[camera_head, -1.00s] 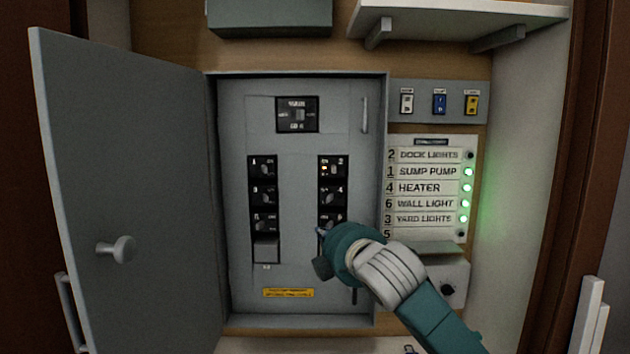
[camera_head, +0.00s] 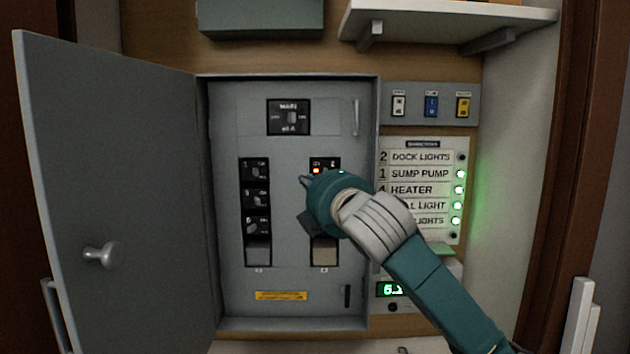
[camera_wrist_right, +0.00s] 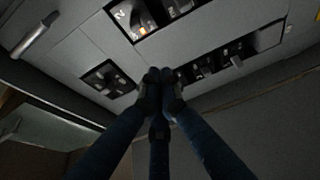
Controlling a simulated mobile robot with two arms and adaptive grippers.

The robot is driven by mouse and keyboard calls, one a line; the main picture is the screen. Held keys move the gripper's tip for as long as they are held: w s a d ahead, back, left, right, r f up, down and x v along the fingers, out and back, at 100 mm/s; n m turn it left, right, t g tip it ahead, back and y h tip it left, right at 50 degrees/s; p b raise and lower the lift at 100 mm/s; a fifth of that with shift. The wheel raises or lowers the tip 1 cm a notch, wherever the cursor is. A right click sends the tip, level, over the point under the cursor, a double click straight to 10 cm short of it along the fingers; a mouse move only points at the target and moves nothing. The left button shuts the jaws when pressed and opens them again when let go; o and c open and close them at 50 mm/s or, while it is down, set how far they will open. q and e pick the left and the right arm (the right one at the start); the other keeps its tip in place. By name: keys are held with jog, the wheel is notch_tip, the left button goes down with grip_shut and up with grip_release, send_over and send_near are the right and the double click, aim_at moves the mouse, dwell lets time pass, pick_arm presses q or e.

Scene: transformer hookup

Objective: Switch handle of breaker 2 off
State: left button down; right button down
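Breaker 2 (camera_head: 323,165) is at the top of the right breaker column in the open grey panel (camera_head: 285,200). An orange light glows on it. Its handle position is too small to make out. In the right wrist view, its black window (camera_wrist_right: 140,18) shows a "2" and the orange light. My right gripper (camera_head: 304,181) is just below and left of breaker 2 in the head view, covering the breakers under it. In the right wrist view, its fingers (camera_wrist_right: 160,78) are together with nothing visible between them, in front of the panel face between the breaker columns. My left gripper is not in view.
The panel door (camera_head: 115,200) stands open at the left. The main breaker (camera_head: 289,117) is above, and the left breaker column (camera_head: 256,197) beside. To the right are a label board (camera_head: 423,157) with several green lights lit and a switch strip (camera_head: 415,103). A shelf (camera_head: 450,18) juts out above.

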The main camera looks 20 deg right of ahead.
aim_at(324, 168)
jog(key=w+d+p, duration=0.2)
jog(key=w+d, duration=0.1)
jog(key=w, duration=0.2)
jog(key=shift+w+d+p, duration=0.2)
jog(key=shift+w+p, duration=0.05)
jog(key=shift+p, duration=0.05)
